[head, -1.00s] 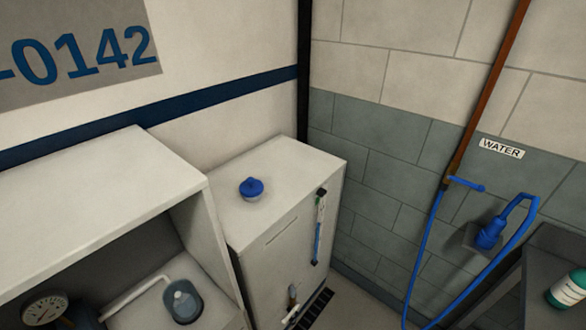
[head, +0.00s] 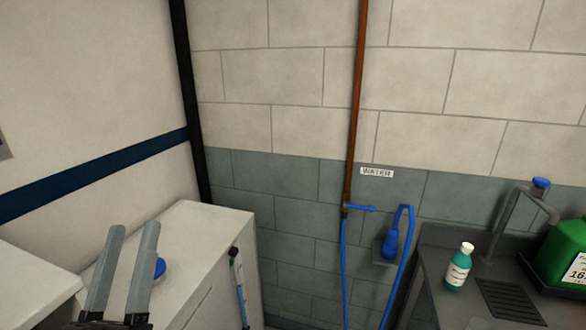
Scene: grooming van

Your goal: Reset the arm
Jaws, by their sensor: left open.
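My left gripper (head: 124,268) shows at the lower left of the head view. Its two grey fingers point up, stand apart and have nothing between them. It appears in front of a white cabinet (head: 205,235), and its right finger partly covers a blue cap (head: 159,268) on the cabinet's top. I cannot tell how far the fingers are from the cabinet. My right gripper does not show.
A dark sink counter (head: 440,262) at the right holds a green bottle (head: 458,267) and a green canister (head: 562,258). A faucet (head: 510,215) stands behind. A blue hose (head: 345,265) and nozzle (head: 391,240) hang on the wall below a copper pipe (head: 357,110).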

